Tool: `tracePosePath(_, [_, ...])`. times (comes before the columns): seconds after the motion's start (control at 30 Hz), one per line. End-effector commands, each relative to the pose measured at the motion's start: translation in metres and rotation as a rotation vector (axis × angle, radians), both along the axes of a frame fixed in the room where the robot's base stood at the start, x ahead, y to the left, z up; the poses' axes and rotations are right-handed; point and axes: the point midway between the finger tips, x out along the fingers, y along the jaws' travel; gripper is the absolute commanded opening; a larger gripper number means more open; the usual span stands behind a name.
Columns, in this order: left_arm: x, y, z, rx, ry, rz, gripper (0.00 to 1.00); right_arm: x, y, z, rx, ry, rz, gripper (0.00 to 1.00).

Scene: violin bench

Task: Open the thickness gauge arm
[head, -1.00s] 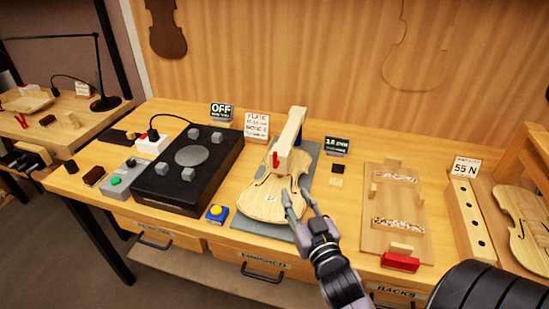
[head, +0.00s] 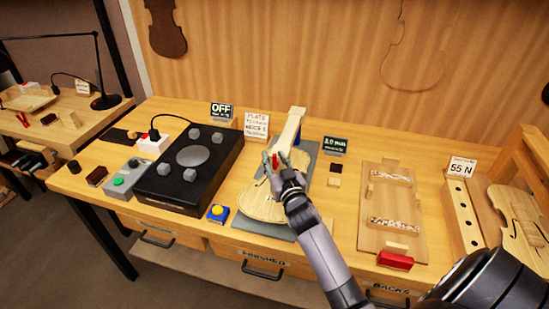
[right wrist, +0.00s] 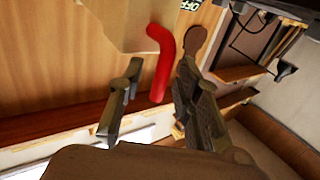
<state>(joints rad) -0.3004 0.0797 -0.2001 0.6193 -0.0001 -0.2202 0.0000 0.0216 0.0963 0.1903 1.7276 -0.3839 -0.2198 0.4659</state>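The thickness gauge arm (head: 292,125) is a pale block-like arm reaching over a violin plate (head: 258,203) on a grey base (head: 313,146). Its red lever (head: 275,161) is at the near end, partly hidden by my right gripper (head: 276,157). In the right wrist view the bent red lever (right wrist: 164,65) hangs from the pale block (right wrist: 120,22). It lies between the two fingers of my right gripper (right wrist: 160,68), which are open, with gaps showing on both sides. My left gripper is in neither current view.
A black device (head: 187,172) with a round plate stands left of the gauge, with a blue-yellow button (head: 217,212) near the edge. A small display (head: 335,145) stands behind right. A wooden board (head: 405,225) with a red block (head: 395,260) lies to the right.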

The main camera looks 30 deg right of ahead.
Motion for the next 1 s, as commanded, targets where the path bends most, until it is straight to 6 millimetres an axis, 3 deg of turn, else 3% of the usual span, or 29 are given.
tracePosePath(0.3, [-0.0002, -0.0002, 0.0003, 0.000, 0.000, 0.000, 0.00, 0.0027, -0.0005, 0.0002, 0.000, -0.001, 0.001, 0.31])
tracePosePath(0.77, [0.0001, -0.0002, 0.0003, 0.000, 0.000, 0.000, 0.00, 0.0023, -0.0003, 0.0000, 0.000, 0.000, 0.000, 0.00])
tracePosePath(1.0, [0.0004, -0.0003, 0.0003, 0.000, -0.001, 0.000, 0.00, 0.0023, -0.0003, -0.0001, 0.001, 0.000, 0.001, 0.00])
